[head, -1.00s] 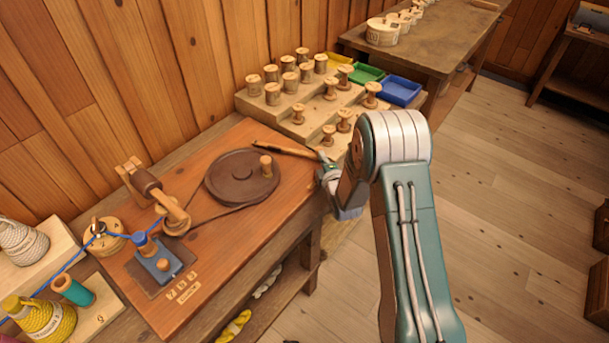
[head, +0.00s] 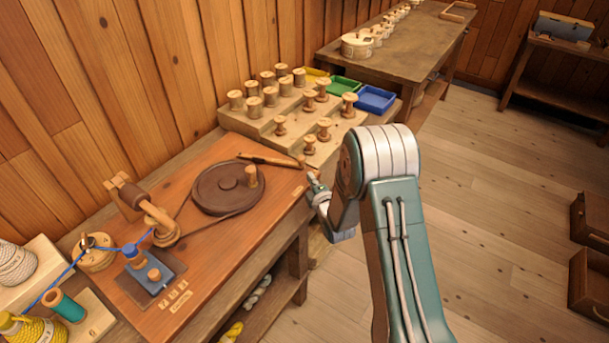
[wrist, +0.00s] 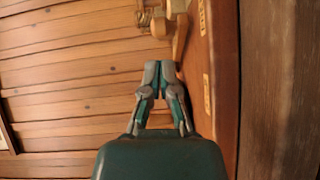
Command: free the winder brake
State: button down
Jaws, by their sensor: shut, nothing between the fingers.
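The winder's dark round wheel (head: 222,190) lies on a reddish wooden board (head: 240,240), with a knob (head: 251,176) standing on it. A wooden lever (head: 270,159), apparently the brake, lies along the wheel's far side, its right end near the board's right edge. My gripper (head: 312,178) is just beyond and below that end, with a small gap. In the wrist view the closed fingers (wrist: 160,66) hold nothing. A wooden piece (wrist: 180,38), likely the lever, shows ahead of them beside a coil spring (wrist: 144,17). Whether the lever presses the wheel cannot be told.
Stepped racks of spools (head: 290,112) stand behind the board, with a blue tray (head: 376,98) at their right. A blue block (head: 156,275) with blue thread is at the front left. Wooden boxes (head: 590,222) stand at the far right.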

jog(key=s+d, duration=0.4)
jog(key=s, duration=0.1)
jog(key=shift+s+r, duration=0.2)
jog(key=shift+s, duration=0.05)
jog(key=s+d+r+m+g+h, duration=0.25)
jog(key=r+m, duration=0.25)
jog(key=r, duration=0.4)
jog(key=s+d+r+m+g+h, duration=0.25)
jog(key=s+r+m, duration=0.2)
jog(key=r, duration=0.35)
jog(key=s+r+m+g, duration=0.3)
jog(key=s+m, duration=0.2)
jog(key=s, duration=0.8)
jog(key=s+r+m+g, duration=0.3)
jog(key=s+m, duration=0.3)
jog(key=s, duration=0.7)
jog(key=shift+s+r, duration=0.2)
jog(key=shift+r, duration=0.45)
